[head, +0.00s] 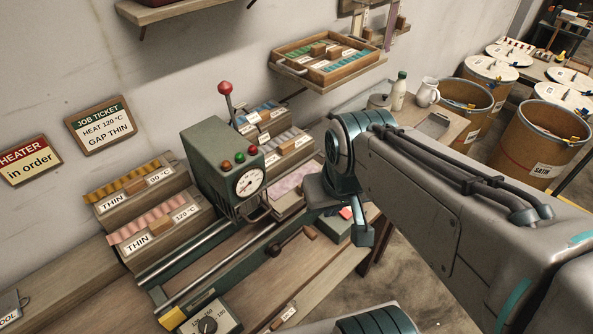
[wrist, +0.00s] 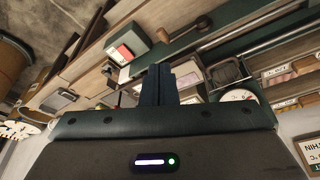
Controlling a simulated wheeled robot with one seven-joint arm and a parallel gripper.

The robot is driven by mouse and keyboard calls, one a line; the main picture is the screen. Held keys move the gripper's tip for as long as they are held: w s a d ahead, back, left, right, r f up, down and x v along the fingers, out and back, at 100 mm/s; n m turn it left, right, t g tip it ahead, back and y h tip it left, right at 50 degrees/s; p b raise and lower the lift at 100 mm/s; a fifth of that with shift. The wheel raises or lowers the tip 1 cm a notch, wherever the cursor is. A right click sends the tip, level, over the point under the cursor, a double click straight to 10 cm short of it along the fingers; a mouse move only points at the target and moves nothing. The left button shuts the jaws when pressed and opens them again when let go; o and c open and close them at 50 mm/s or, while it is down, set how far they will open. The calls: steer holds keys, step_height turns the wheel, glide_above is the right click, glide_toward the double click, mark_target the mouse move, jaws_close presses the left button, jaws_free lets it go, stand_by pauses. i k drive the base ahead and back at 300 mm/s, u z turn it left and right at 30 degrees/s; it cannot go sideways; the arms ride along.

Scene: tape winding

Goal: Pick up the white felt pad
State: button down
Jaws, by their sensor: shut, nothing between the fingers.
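I cannot pick out the white felt pad for certain in either view. In the wrist view, a small dark green box (wrist: 133,38) on the bench has a red and a pale patch (wrist: 122,53) on it; whether the pale part is felt is too small to tell. The same box shows in the head view (head: 337,229), partly behind my arm. My gripper (wrist: 159,70) is shut and empty, its dark fingers together above the bench. In the head view my wrist hides part of the bench around the box.
A green machine (head: 222,165) with a gauge and a red-knobbed lever stands on the bench, with steel rails in front. Label-fronted boxes (head: 160,227) line the wall. A wooden tray (head: 327,60) sits on a shelf above. Large drums (head: 540,130) stand at the right.

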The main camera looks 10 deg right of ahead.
mark_target(287, 191)
steer(key=k, duration=0.5)
steer(key=z, duration=0.85)
steer(key=i, duration=0.75)
steer(key=u, duration=1.8)
